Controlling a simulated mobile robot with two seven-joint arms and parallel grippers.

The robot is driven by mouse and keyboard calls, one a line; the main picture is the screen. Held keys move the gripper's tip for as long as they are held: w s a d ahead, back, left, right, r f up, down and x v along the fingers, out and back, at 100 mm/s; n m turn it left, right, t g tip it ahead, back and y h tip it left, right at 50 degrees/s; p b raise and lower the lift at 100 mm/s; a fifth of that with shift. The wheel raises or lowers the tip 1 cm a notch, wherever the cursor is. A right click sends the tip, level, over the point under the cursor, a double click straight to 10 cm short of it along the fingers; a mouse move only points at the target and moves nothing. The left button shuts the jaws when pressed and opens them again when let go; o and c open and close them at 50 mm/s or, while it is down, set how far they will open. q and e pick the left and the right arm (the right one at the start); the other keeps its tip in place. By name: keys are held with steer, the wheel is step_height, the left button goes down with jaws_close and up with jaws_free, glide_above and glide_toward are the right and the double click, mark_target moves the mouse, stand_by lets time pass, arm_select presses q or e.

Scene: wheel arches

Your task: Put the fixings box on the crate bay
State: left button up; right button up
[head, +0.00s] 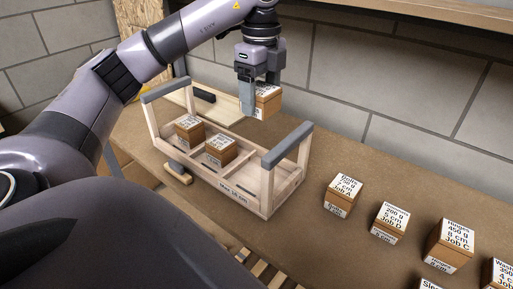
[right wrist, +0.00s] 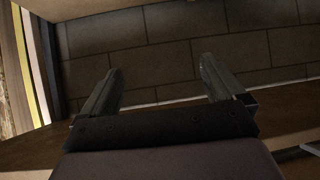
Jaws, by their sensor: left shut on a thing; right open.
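My left gripper (head: 257,98) is shut on a small brown box (head: 268,101) with a white printed label. It holds this box above the back part of an open wooden crate (head: 266,195) with grey end handles. The gripper covers part of the box, and its label is too small to read, so I cannot confirm that it is the fixings box. Two similar boxes, one at the left (head: 188,132) and one in the middle (head: 221,152), sit in bays of the crate. My right gripper (right wrist: 162,75) is open and empty in the right wrist view.
More labelled boxes stand in a row on the brown worktop to the right, including a near one (head: 342,196), a second (head: 389,223) and a third (head: 448,246). A grey block wall (head: 400,90) rises behind.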

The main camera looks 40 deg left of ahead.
arm_select(q)
steer(key=shift+a, duration=0.2)
steer(key=shift+f, duration=0.2)
step_height(320, 180, down, 15)
steer(key=b, duration=0.4)
steer(key=shift+r, duration=0.15)
step_height(320, 180, down, 4)
steer(key=shift+r, duration=0.1)
steer(key=shift+f, duration=0.5)
arm_select(e)
steer(key=f, duration=0.1)
steer(key=a+f, duration=0.1)
steer(key=shift+w+f, duration=0.2)
steer(key=shift+f, duration=0.15)
